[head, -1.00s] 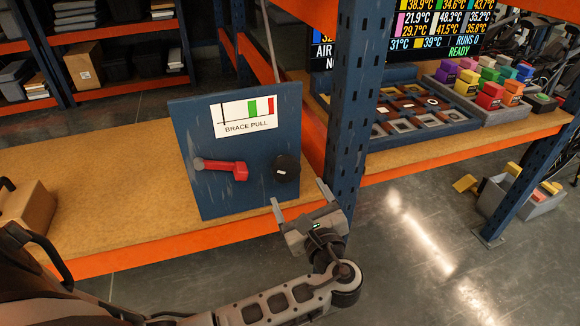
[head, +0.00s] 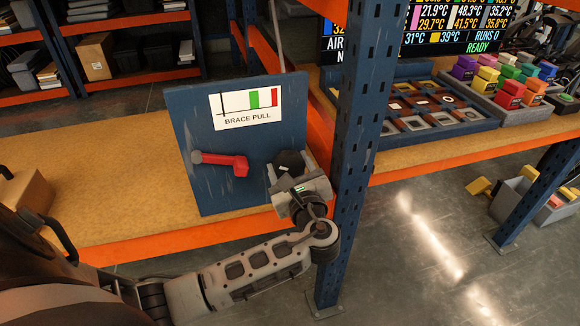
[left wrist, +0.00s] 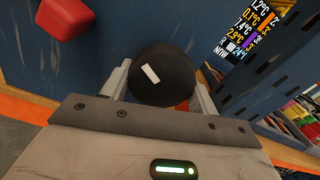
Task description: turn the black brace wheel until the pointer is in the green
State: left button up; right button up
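The black brace wheel (head: 290,161) is on the right side of the blue "BRACE PULL" panel (head: 200,110). In the left wrist view the wheel (left wrist: 162,76) is round with a white mark tilted on its face. My left gripper (head: 291,174) is at the wheel, its fingers on either side of it. The fingers look open, with a narrow gap by the right one; contact is unclear. The gauge (head: 246,108) has a green band and a red band to its right. A thin dark upright line, seemingly the pointer, stands near its left end, in the white.
A red handle (head: 226,163) sits left of the wheel on the panel. A blue rack post (head: 362,130) stands close to the right of my left gripper. Trays (head: 420,105) and colored blocks lie on the shelf beyond. A cardboard box (head: 25,192) stands at the left.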

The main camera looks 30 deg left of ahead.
pick_arm(q)
jog(key=shift+c, duration=0.9)
jog(key=shift+n, duration=0.3)
